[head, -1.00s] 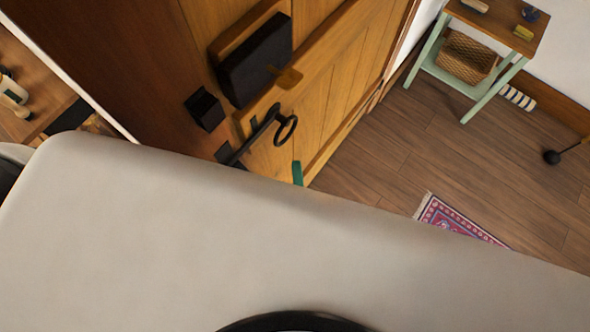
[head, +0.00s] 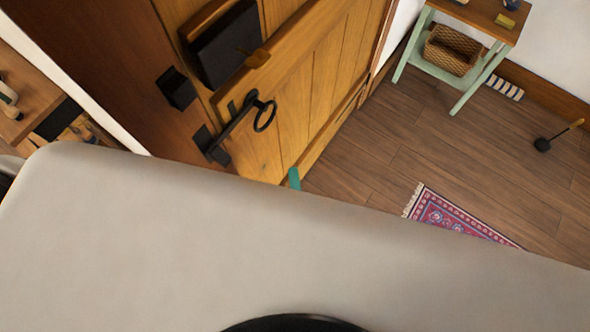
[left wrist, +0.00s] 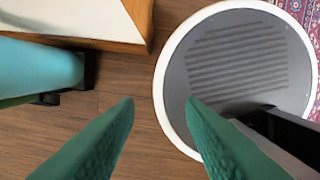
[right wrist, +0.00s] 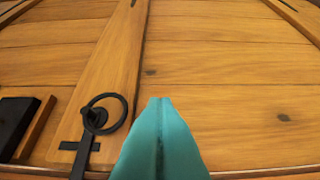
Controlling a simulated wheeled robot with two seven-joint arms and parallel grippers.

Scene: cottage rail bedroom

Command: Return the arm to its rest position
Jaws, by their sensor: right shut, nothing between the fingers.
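My right gripper (head: 293,179) shows in the head view only as a small teal tip beyond my large pale body panel, which hides the rest of that arm. In the right wrist view its teal fingers (right wrist: 160,100) are together and empty, in front of the wooden door (right wrist: 230,65). A black ring handle (right wrist: 104,113) is left of the fingers there, apart from them in the picture. My left gripper (left wrist: 160,102) shows in its wrist view with fingers apart and nothing between them, pointing down toward the floor. It is hidden in the head view.
The plank door (head: 315,90) carries a black ring handle (head: 264,115) and a black box (head: 225,50). A green side table (head: 459,72) with a basket (head: 452,50) stands at the back right. A patterned rug (head: 455,218) lies on the otherwise mostly clear floor.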

